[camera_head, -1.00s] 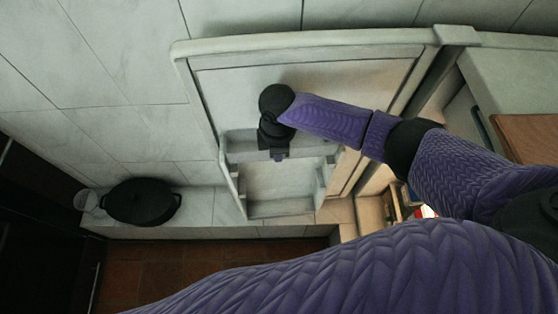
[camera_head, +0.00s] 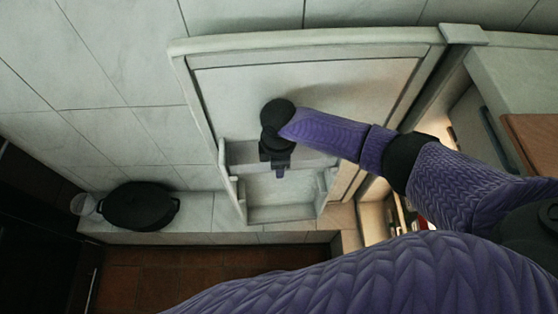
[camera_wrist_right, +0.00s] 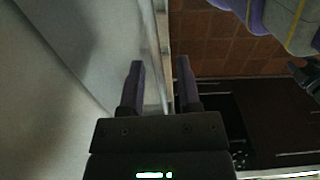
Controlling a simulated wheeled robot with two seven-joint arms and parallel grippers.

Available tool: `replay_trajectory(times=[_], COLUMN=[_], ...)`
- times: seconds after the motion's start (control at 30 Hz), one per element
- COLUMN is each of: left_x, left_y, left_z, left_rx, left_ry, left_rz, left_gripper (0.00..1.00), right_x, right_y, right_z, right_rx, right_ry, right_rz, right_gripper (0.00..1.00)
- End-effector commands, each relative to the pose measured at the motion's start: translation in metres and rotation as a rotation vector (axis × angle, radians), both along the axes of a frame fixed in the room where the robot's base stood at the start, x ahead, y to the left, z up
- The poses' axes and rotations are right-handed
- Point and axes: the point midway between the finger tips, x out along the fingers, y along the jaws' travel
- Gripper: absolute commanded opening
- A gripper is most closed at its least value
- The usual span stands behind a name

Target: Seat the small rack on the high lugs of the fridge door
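The open fridge door (camera_head: 320,85) shows its pale inner face in the head view. Low on it are a narrow pale rack (camera_head: 238,152) and, just below, a wider pale bin (camera_head: 285,212); I cannot tell clearly where one ends and the other begins. My right gripper (camera_head: 280,173) points down in front of the rack and hides its middle. In the right wrist view its two fingers (camera_wrist_right: 160,88) stand apart, with a thin pale edge (camera_wrist_right: 160,30) showing between them and slivers of gap beside it. The high lugs cannot be made out.
A black lidded pot (camera_head: 140,205) and a clear glass (camera_head: 83,204) stand on the pale ledge left of the door. The fridge's lit interior (camera_head: 375,225) opens at the right. A wooden board (camera_head: 530,135) lies on top at far right. Brown tiled floor lies below.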

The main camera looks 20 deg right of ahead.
Motion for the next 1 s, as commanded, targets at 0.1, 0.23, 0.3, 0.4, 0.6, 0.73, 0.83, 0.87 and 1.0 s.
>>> replay_trajectory(times=[0.1,0.23,0.3,0.4,0.6,0.73,0.83,0.87,1.0], left_x=[0.0,0.0,0.001,0.002,0.004,0.005,0.005,0.005,0.005], left_y=[0.0,0.0,0.0,0.0,-0.001,-0.001,-0.002,-0.002,-0.004], left_z=[0.0,0.001,0.007,0.021,0.04,0.044,0.043,0.043,0.042], left_rx=[0.0,0.0,0.0,0.001,0.001,0.001,0.0,0.0,-0.002], left_ry=[0.0,0.0,-0.002,-0.006,-0.009,-0.01,-0.01,-0.009,-0.009], left_rz=[0.0,0.0,0.0,-0.002,-0.002,0.001,0.003,0.004,0.004], left_gripper=[0.59,0.59,0.59,0.59,0.59,0.59,0.59,0.59,0.59], right_x=[0.0,0.0,0.0,0.001,0.001,0.0,0.0,0.0,0.0], right_y=[0.0,0.0,0.0,0.0,0.0,0.0,0.0,0.0,0.0], right_z=[0.0,0.002,0.012,0.04,0.086,0.099,0.1,0.1,0.099], right_rx=[0.0,0.0,0.0,0.001,0.001,0.001,-0.001,-0.001,-0.001], right_ry=[0.0,0.0,-0.001,-0.003,-0.003,-0.001,0.001,0.001,0.001], right_rz=[0.0,0.0,0.0,0.0,0.0,0.0,0.0,0.0,0.0], right_gripper=[0.45,0.45,0.45,0.45,0.45,0.45,0.45,0.45,0.45])
